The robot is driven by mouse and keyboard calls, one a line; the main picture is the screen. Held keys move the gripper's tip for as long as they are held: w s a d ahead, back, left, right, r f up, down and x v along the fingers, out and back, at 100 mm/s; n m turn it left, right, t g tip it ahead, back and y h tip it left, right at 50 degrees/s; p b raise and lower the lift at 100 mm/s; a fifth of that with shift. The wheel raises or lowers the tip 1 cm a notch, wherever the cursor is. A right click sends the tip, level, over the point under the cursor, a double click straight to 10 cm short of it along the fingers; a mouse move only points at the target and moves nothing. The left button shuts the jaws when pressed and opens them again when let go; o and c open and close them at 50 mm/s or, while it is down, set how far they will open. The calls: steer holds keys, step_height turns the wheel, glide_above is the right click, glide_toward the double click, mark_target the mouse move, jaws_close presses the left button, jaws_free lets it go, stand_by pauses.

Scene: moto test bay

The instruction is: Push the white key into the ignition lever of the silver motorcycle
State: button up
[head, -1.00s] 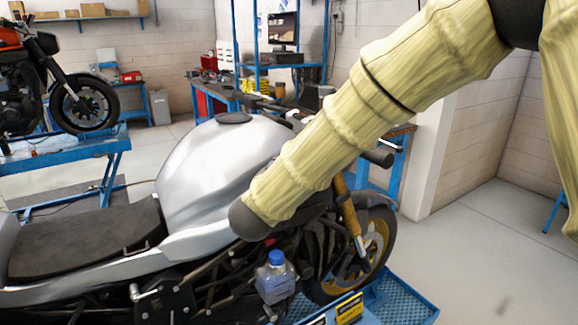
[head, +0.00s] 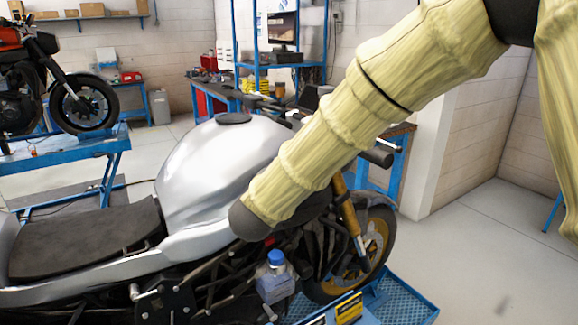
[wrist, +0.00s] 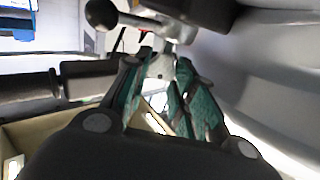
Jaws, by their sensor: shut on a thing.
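The silver motorcycle (head: 212,165) stands in the middle of the head view, its front wheel to the right. In the wrist view, my gripper (wrist: 163,68) has its green-padded fingers closed around a small pale piece, the white key (wrist: 160,70), which is mostly hidden between the fingertips. Just beyond the tips is a grey metal part, seemingly the ignition lever (wrist: 160,27), with a dark ball knob (wrist: 102,14) at its left. I cannot tell whether the key is in it. In the head view my sleeved arm hides the gripper, key and lever.
The silver tank side (wrist: 275,75) is close on the right in the wrist view. A dark bar (wrist: 85,80) is on the left. A blue-capped bottle (head: 275,275) hangs at the bike's near side. Free floor (head: 475,250) lies to the right.

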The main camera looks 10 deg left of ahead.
steer(key=shift+f+b, duration=0.4)
steer(key=shift+f, duration=0.45)
stand_by(0.8)
steer(key=o, duration=1)
steer(key=shift+s, duration=0.1)
steer(key=shift+c, duration=0.2)
